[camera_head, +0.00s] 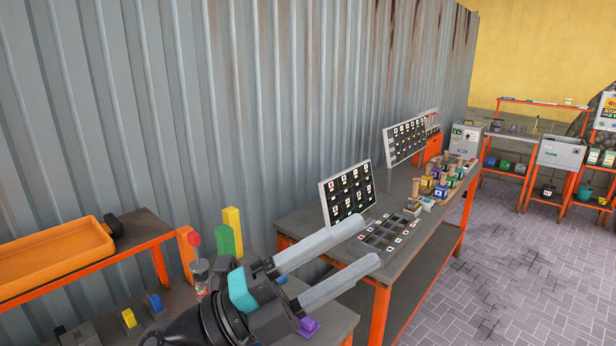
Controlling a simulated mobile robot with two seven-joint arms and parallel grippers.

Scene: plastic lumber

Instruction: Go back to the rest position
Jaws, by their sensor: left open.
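My left gripper (366,247) reaches in from the bottom of the head view, with its two long grey fingers spread apart and pointing right. Nothing shows between the fingers. It is in front of the near end of an orange-legged workbench (426,226). My right gripper is not in view.
A low table below my arm holds green (225,240) and yellow (232,229) blocks and small coloured pieces. An orange tray (52,258) is at left. The workbench carries display boards (348,193) and several coloured items. A corrugated wall stands behind; the paved floor (520,280) at right is clear.

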